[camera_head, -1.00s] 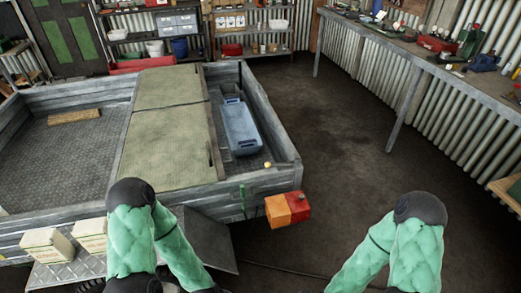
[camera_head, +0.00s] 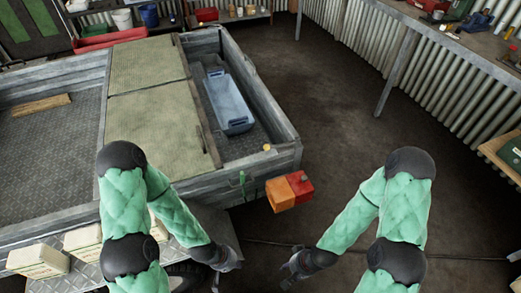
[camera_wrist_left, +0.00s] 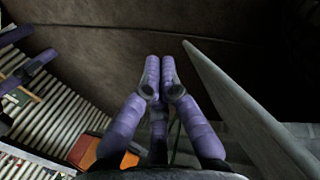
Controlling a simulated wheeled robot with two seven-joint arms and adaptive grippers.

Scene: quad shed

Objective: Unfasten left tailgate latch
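The grey metal trailer (camera_head: 200,188) stands at the left in the head view. A small yellow knob (camera_head: 267,148) sits at its near right corner, and a green fitting (camera_head: 242,180) is on its near side wall. I cannot tell which, if either, is the left tailgate latch. My left gripper (camera_head: 236,266) is low in front of the trailer's near side, below the green fitting. In the left wrist view its purple fingers (camera_wrist_left: 160,62) are together, with nothing visible between them. My right gripper (camera_head: 286,271) is low to the right, clear of the trailer; its finger state is unclear.
Pale boxes (camera_head: 82,240) stand by the trailer's near side. A blue container (camera_head: 228,100) lies in the trailer. Dark floor at the right is open, up to the workbench (camera_head: 460,45).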

